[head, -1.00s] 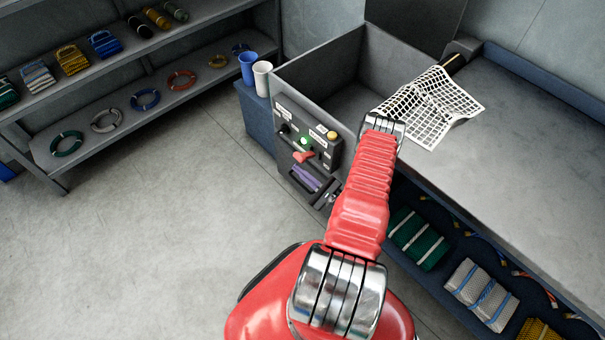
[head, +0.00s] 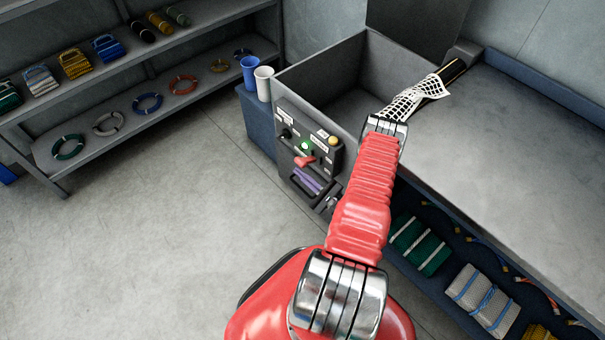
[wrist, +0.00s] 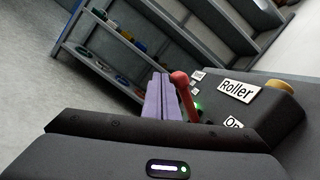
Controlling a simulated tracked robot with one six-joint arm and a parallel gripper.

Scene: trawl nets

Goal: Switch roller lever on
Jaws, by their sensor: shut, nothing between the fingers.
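The red roller lever (head: 304,161) stands on the dark control panel (head: 322,153) at the front of the grey bin. In the wrist view the lever (wrist: 181,82) has a round red knob and leans toward my fingers. A green light (head: 306,146) beside it is lit. My gripper (head: 304,177), with purple fingers, is shut and empty just in front of the panel. In the wrist view its fingers (wrist: 161,97) are right beside the lever; I cannot tell whether they touch. A "Roller" label (wrist: 238,90) and a partly hidden "On" label (wrist: 234,123) show there.
A white net (head: 420,97) lies bunched over the bin's right edge by a striped bar. A yellow button (head: 333,140) and a dark knob (head: 285,133) share the panel. Blue (head: 249,72) and white (head: 264,84) cups stand left of the bin. The floor at left is clear.

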